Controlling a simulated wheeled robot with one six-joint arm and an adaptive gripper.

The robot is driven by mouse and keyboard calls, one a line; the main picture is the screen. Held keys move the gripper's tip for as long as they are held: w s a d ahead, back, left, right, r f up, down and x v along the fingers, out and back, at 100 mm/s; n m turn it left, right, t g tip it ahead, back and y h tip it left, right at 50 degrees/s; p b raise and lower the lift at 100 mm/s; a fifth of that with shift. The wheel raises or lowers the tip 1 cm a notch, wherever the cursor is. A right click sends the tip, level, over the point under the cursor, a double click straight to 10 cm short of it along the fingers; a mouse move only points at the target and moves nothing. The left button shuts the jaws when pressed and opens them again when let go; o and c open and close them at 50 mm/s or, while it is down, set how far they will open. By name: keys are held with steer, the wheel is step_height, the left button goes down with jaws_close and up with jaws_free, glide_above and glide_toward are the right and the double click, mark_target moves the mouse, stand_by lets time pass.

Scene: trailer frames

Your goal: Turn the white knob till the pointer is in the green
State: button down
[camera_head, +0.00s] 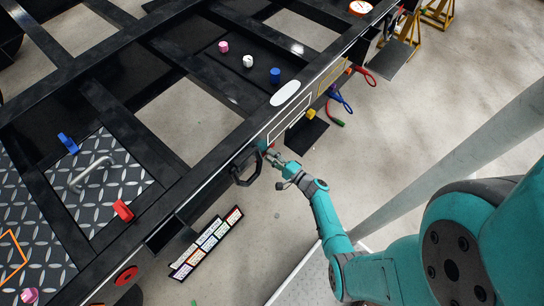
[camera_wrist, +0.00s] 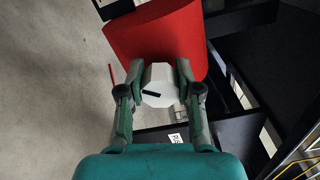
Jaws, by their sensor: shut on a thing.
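The white knob (camera_wrist: 160,76) is in the middle of the wrist view. It has an angular outline and a black bar mark on its face, slanting slightly. My gripper (camera_wrist: 158,82) is shut on it, one finger against each side. In the head view my gripper (camera_head: 269,153) is at the near side of the black frame, beside a black handle-like loop; the knob cannot be made out there. I cannot see a green zone around the knob.
A large red block-like part (camera_wrist: 155,38) lies behind the knob in the wrist view. Pink, white (camera_head: 248,61) and blue (camera_head: 275,75) small pieces stand on the frame (camera_head: 190,190). A round dial (camera_head: 360,7) is at the far end. Coloured label cards (camera_head: 207,243) hang below.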

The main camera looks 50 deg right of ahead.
steer(key=shift+n, duration=0.9)
steer(key=c, duration=0.8)
jaws_free()
steer(key=shift+o, duration=0.2)
steer(key=s, duration=1.2)
steer(key=shift+d, duration=0.15)
